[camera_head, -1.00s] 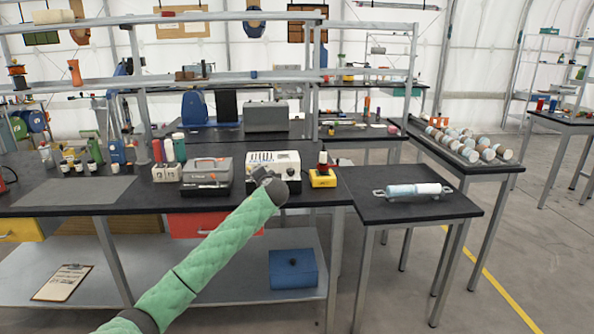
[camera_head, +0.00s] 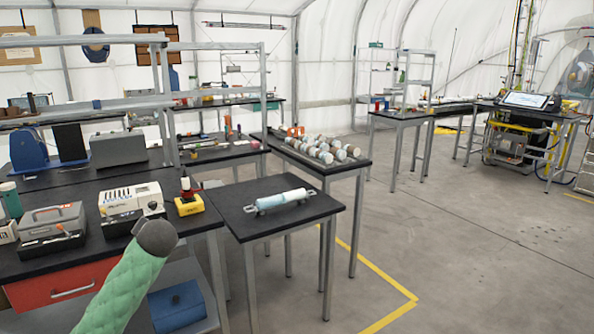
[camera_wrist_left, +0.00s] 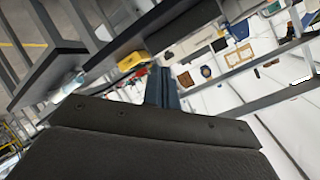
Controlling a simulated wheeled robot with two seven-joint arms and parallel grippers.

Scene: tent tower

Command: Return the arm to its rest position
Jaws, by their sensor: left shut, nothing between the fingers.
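My left arm, in a green quilted sleeve (camera_head: 122,292), reaches up from the bottom left in the head view and ends in a dark grey wrist (camera_head: 156,236). The wrist shows in front of the bench's right end, by the white machine. My left gripper's fingers are hidden behind it there. In the left wrist view my left gripper (camera_wrist_left: 163,88) is shut and empty, showing as a narrow dark blue-grey piece beyond the black wrist housing. My right arm and gripper are not in view.
The black bench holds a grey toolbox (camera_head: 52,227), a white machine (camera_head: 131,204) and a yellow box with a red top (camera_head: 188,203). A small side table (camera_head: 310,211) carries a pale cylinder on a stand (camera_head: 281,199). Open grey floor lies to the right.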

